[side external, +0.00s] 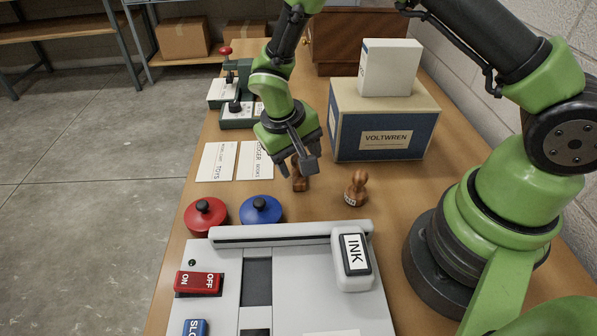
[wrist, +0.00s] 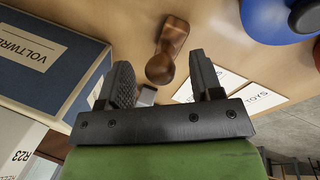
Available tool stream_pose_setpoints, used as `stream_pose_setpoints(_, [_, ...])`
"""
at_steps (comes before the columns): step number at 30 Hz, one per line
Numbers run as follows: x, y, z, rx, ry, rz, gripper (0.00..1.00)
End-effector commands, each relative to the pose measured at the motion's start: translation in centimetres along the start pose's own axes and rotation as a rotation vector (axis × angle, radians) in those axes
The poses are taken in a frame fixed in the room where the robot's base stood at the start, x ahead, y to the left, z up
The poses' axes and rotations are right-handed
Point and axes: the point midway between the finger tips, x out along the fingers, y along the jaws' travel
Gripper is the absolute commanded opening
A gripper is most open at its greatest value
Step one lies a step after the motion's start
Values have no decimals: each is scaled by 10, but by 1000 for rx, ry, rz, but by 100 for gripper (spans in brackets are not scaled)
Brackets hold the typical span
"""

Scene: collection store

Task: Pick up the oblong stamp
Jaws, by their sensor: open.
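A wooden stamp with a narrow, turned handle stands on the table under my gripper in the side view (side external: 301,181); I take it as the oblong stamp, though its base is not clear. In the wrist view this stamp (wrist: 169,46) shows just beyond the fingertips, its knob toward me. My gripper (side external: 305,160) is open, tilted over the stamp, and hides part of it. In the wrist view my gripper (wrist: 158,65) has one finger on each side of the knob, with nothing held. A second wooden stamp (side external: 356,188) with a pale label stands to the right, upright.
The VOLTWREN box (side external: 386,125) stands behind the stamps, a white box (side external: 390,67) on it. Two cards (side external: 216,162) lie to the left. Red (side external: 205,217) and blue (side external: 261,210) lids and a grey machine (side external: 300,290) are nearer. A small greyish block (wrist: 147,95) shows between my fingers.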

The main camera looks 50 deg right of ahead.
Motion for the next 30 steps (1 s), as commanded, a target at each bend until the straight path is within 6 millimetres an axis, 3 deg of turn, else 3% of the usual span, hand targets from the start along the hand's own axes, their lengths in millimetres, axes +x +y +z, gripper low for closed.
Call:
stream_pose_setpoints(3, [13, 0, 0, 1, -2, 0, 59])
stream_pose_setpoints(11, [14, 0, 0, 1, 1, -2, 59])
stream_pose_setpoints(18, [14, 0, 0, 1, 0, -2, 6])
stream_pose_setpoints(26, [13, 0, 0, 1, 1, -2, 6])
stream_pose_setpoints(30, [0, 3, -1, 2, 5, -4, 6])
